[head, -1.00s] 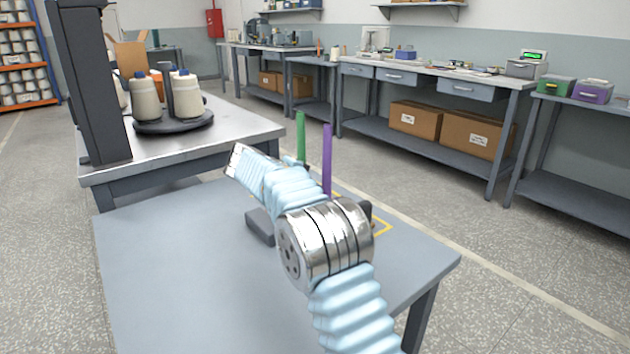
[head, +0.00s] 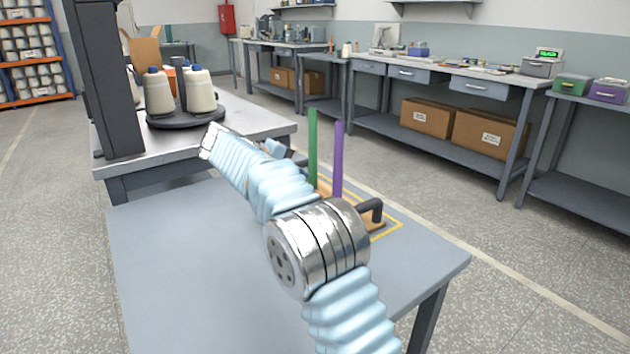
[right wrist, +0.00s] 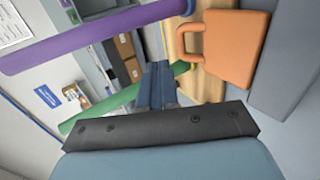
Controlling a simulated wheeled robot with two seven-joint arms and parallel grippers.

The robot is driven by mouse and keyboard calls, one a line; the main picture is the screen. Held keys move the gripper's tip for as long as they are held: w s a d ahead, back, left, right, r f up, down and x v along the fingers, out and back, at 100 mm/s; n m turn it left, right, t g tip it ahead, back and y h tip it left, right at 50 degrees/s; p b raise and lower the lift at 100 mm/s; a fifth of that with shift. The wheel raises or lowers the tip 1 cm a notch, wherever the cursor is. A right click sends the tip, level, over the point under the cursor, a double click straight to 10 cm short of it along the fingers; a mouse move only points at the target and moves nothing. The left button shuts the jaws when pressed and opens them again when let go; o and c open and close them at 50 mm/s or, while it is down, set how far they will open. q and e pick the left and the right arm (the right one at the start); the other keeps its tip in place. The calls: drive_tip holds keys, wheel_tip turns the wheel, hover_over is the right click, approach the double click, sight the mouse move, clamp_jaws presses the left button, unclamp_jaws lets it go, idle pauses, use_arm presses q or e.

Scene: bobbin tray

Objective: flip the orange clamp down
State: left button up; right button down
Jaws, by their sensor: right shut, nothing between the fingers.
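The orange clamp (right wrist: 232,48) shows in the right wrist view as a flat orange plate with a loop handle on its left side. It lies to the upper right of my right gripper (right wrist: 158,70), apart from it in the picture. The right gripper's dark fingers are shut with nothing between them. In the head view my right arm's silver joint and pale blue sleeve cover much of the work spot, and I cannot make out the clamp there. My left gripper is in neither current view.
A green rod (head: 313,145) and a purple rod (head: 338,160) stand upright close to my right arm. A black handle (head: 376,208) is beside them, inside a yellow outline. The grey table (head: 160,260) is clear at left. Cones stand on a round black stand (head: 185,119) behind.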

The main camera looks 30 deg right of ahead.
drive_tip(key=v, duration=0.5)
drive_tip(key=shift+a, duration=0.1)
idle(0.4)
